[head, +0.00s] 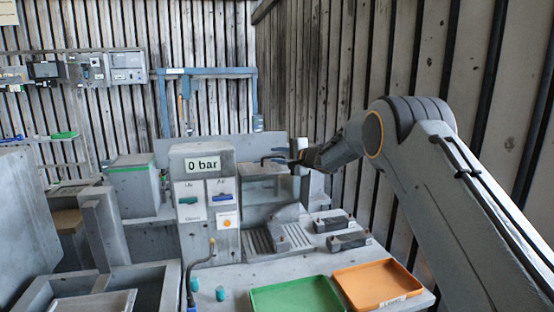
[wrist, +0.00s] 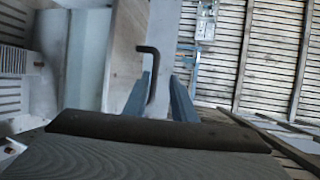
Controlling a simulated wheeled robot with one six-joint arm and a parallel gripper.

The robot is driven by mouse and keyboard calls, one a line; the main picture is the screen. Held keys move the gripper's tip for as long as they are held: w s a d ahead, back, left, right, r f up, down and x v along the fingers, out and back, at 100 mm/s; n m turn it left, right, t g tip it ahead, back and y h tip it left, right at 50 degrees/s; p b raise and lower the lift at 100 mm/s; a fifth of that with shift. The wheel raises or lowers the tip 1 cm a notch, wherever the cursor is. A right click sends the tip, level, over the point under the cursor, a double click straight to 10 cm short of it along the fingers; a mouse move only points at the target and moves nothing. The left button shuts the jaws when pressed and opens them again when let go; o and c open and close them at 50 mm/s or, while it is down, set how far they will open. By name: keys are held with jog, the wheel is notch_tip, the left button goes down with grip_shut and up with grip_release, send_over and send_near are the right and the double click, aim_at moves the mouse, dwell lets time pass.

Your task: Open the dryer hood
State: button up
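The dryer hood (head: 268,188) is a grey box with a pale window, standing right of the "0 bar" panel in the head view. A dark bent handle (head: 272,158) shows at its top. My gripper (head: 294,163) is at the hood's upper right, by the handle. In the wrist view the handle (wrist: 153,72) reaches down between the two blue-grey fingers of my gripper (wrist: 161,85). The fingers are apart, with a visible gap to the right of the handle. The handle is closer to the left finger; whether it touches is unclear. The hood looks closed.
The "0 bar" panel (head: 207,190) stands left of the hood. In front lie a green tray (head: 300,296), an orange tray (head: 378,286) and two dark blocks on the bench. A bent pipe (head: 194,270) rises at the bench front. A plank wall is behind my arm.

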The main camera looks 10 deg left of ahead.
jog(key=shift+o, duration=0.7)
jog(key=shift+d+r, duration=0.15)
jog(key=shift+r, duration=0.1)
jog(key=shift+s+a+f, duration=0.15)
jog(key=shift+a+f, duration=0.1)
jog(key=shift+f, duration=0.1)
jog(key=b+v, duration=0.3)
jog(key=v, duration=0.4)
jog(key=shift+s+d+r, duration=0.15)
jog(key=shift+s+d, duration=0.1)
jog(key=shift+d, duration=0.05)
